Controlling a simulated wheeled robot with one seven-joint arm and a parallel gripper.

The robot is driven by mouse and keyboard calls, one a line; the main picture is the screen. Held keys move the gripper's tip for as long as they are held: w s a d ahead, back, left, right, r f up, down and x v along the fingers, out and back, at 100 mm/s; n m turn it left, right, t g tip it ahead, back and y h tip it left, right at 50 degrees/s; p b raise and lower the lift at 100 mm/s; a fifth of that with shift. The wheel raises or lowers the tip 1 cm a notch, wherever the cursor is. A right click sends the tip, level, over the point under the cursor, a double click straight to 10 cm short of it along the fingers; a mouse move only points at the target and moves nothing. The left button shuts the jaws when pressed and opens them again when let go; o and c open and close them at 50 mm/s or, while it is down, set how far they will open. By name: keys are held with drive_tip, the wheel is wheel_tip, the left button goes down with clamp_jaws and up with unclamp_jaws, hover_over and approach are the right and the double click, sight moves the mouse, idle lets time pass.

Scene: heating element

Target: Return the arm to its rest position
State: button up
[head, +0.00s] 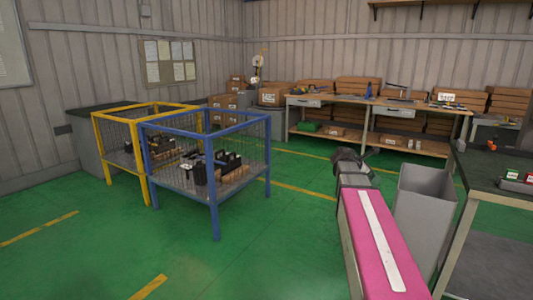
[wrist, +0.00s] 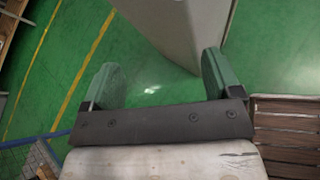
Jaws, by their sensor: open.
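My gripper (wrist: 160,85) is open and empty in the wrist view, with its two green fingers wide apart over the green floor. In the head view my arm reaches forward at the lower right, and my gripper (head: 350,156) is at its far end, small and dark. A grey bin (head: 424,215) stands just right of my arm. In the wrist view the bin (wrist: 185,28) shows its grey wall beyond the fingers. I cannot tell whether the right finger touches it.
A blue wire-sided cart (head: 214,231) and a yellow one (head: 95,135) hold dark parts at the left. A dark-topped table (head: 480,165) stands at the right edge. A long workbench (head: 420,106) with boxes lines the back. Green floor (head: 240,270) lies open in front.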

drive_tip(key=s+a+f+m+g+y, duration=0.1)
drive_tip(key=s+a+f+m+y, duration=0.3)
drive_tip(key=s+a+f+m, duration=0.2)
drive_tip(key=s+a+f+m+g+y, duration=0.1)
drive_tip(key=s+a+f+m+y, duration=0.2)
drive_tip(key=s+a+f+m, duration=0.3)
drive_tip(key=s+a+f+m+g+y, duration=0.1)
drive_tip(key=s+a+f+m+y, duration=0.3)
drive_tip(key=a+f, duration=0.8)
drive_tip(key=s+f+m, duration=0.2)
drive_tip(key=s+f, duration=0.1)
drive_tip(key=f, duration=0.1)
drive_tip(key=shift+s+a+f+m+y, duration=0.15)
drive_tip(key=shift+s+a+m+y, duration=0.1)
drive_tip(key=shift+m+y, duration=0.05)
